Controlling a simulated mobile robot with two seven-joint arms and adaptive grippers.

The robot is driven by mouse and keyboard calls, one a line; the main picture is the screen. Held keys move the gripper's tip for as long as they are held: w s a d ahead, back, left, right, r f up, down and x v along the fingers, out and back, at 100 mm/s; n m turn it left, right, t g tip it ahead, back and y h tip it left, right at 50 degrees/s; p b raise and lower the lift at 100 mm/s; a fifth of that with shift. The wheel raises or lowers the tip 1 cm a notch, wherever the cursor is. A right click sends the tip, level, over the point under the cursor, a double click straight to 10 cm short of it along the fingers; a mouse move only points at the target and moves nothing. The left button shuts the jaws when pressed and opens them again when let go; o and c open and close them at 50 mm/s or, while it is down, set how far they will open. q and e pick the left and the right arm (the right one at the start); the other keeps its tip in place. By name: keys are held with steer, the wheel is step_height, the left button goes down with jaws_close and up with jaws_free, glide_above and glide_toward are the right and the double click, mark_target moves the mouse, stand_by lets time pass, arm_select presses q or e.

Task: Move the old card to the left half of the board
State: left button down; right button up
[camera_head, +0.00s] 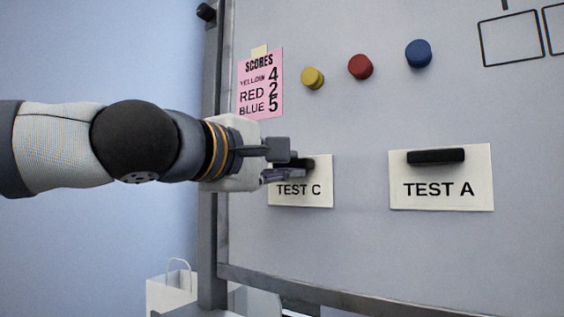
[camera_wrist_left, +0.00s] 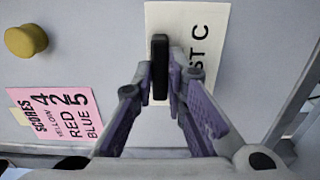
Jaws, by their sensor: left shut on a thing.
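The white TEST C card (camera_head: 320,172) hangs on the left part of the board (camera_head: 350,235), under a black bar magnet (camera_head: 306,163). The TEST A card (camera_head: 440,172) hangs to its right under its own black bar magnet (camera_head: 436,156). My left gripper (camera_head: 286,162) is at the TEST C card and hides part of it. In the left wrist view the fingers are shut on the black bar magnet (camera_wrist_left: 160,62) of the TEST C card (camera_wrist_left: 214,55). The card appears flat against the board. My right gripper is not in view.
A pink SCORES sheet (camera_head: 246,103) hangs above my left gripper. Yellow (camera_head: 313,78), red (camera_head: 360,67) and blue (camera_head: 418,53) round magnets sit higher up. Drawn boxes (camera_head: 511,38) are at upper right. A white bag (camera_head: 172,285) stands below the board's left edge.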

arm_select(q)
steer(key=shift+w+d, duration=0.1)
steer(key=shift+w, duration=0.05)
steer(key=c, duration=1.1)
jaws_free()
